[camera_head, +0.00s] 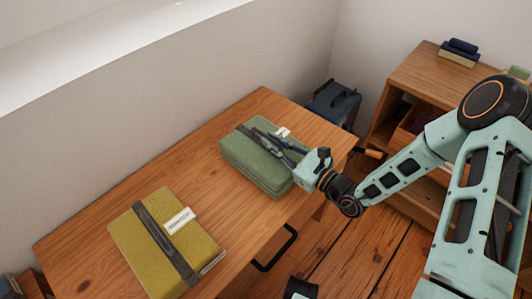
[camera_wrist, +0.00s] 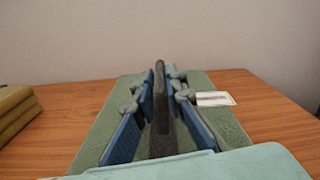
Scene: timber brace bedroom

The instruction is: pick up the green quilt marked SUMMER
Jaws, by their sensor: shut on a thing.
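The green quilt (camera_head: 255,165) is a folded block with a dark strap and a white label, on the far right part of the wooden desk. Its label is too small to read. In the wrist view the green quilt (camera_wrist: 222,124) lies beneath my fingers, with its dark strap (camera_wrist: 160,105) standing up between them. My gripper (camera_head: 272,141) reaches in from the right over the quilt's top. In the wrist view my gripper (camera_wrist: 160,110) has its blue fingers on both sides of the strap, shut on it. The quilt appears to rest on the desk.
A yellow-olive quilt (camera_head: 140,243) with a dark strap and white label lies at the desk's near left. The wooden desk (camera_head: 95,218) is clear between the quilts. A wall runs behind it. A dark bag (camera_head: 333,103) and a wooden shelf (camera_head: 408,78) stand beyond the desk's right end.

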